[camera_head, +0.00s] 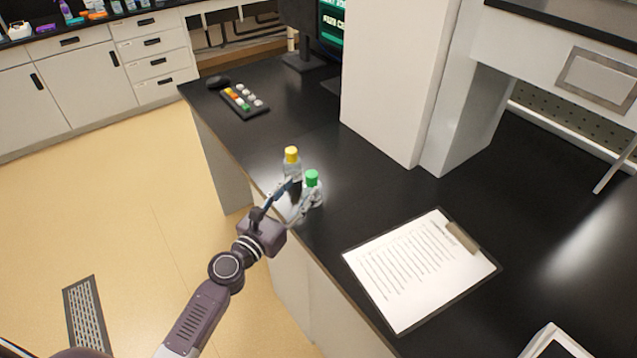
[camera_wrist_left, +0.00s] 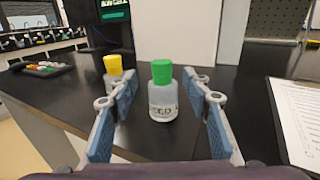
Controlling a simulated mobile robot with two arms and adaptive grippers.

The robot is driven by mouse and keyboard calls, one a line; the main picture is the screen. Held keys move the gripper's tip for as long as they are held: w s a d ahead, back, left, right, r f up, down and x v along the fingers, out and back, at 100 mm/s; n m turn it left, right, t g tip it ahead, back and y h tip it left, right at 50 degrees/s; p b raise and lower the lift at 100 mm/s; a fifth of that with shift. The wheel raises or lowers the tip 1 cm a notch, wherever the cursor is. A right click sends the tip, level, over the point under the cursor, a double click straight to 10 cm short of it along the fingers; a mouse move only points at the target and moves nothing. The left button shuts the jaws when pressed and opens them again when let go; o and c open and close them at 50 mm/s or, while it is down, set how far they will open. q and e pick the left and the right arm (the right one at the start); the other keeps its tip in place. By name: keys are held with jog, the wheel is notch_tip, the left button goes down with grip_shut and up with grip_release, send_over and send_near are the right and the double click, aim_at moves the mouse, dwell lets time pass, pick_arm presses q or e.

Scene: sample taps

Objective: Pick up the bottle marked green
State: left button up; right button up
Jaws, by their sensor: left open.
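The bottle with the green cap (camera_head: 312,180) stands upright on the black counter near its front edge. In the left wrist view the green-capped bottle (camera_wrist_left: 163,100) is between and just beyond the open fingers, with a dark mark on its pale body. A similar bottle with a yellow cap (camera_head: 291,160) stands just behind it; in the left wrist view the yellow-capped bottle (camera_wrist_left: 113,72) is partly hidden by the left finger. My left gripper (camera_head: 297,196) is open and empty, at the counter edge in front of the green-capped bottle. My right gripper is not in view.
A clipboard with paper (camera_head: 420,270) lies on the counter to the right. A white column (camera_head: 394,80) rises behind the bottles. Bare counter lies between bottles and clipboard.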

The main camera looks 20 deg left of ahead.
aim_at(308, 179)
pick_arm(q)
jog(key=w, duration=0.2)
jog(key=w+d+r, duration=0.1)
jog(key=shift+w, duration=0.1)
jog(key=x, duration=0.2)
jog(key=shift+w+d+f, duration=0.1)
jog(key=shift+w+f, duration=0.15)
jog(key=shift+w, duration=0.35)
jog(key=shift+s, duration=0.1)
jog(key=c, duration=1.2)
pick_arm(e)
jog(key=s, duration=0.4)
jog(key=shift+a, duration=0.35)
pick_arm(q)
jog(key=shift+r, duration=0.1)
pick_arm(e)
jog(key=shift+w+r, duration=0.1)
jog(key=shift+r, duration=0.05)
